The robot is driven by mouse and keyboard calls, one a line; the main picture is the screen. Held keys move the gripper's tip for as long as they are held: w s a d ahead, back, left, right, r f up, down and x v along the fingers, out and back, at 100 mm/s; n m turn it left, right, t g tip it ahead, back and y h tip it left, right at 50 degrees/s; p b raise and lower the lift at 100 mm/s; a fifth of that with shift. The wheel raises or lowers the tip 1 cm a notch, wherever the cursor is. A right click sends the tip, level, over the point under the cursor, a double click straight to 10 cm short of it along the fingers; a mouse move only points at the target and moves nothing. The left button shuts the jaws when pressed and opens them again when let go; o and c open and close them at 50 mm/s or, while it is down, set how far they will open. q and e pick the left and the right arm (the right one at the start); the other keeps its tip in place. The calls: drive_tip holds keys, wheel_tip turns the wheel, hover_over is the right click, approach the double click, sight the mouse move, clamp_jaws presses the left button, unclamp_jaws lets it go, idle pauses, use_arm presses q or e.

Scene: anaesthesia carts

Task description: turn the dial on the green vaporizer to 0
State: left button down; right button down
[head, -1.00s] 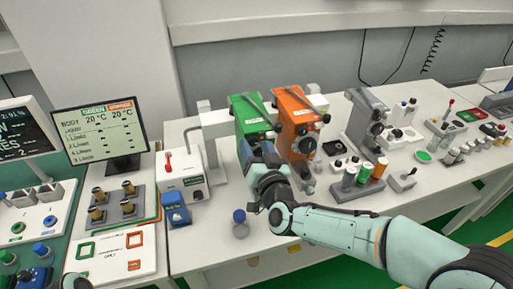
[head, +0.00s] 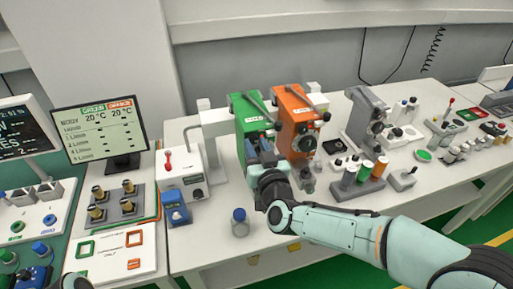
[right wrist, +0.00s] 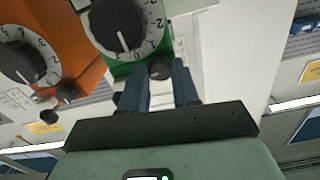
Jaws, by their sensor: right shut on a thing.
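The green vaporizer (head: 244,108) stands left of the orange vaporizer (head: 293,105) on the white bench. In the right wrist view the green vaporizer's dial (right wrist: 116,22) is black with a white pointer line and a pale numbered ring, cut off by the top edge. In the head view my right gripper (head: 262,155) hides the dial.
The orange vaporizer's dial (right wrist: 20,62) is close by. A grey device (head: 364,120) stands farther right. A white box with a red lever (head: 180,175), a blue block (head: 175,208) and a blue-capped bottle (head: 240,222) are to the left. The bench's front strip is mostly clear.

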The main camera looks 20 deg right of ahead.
drive_tip(key=shift+n, duration=1.2)
drive_tip(key=c, duration=0.8)
unclamp_jaws()
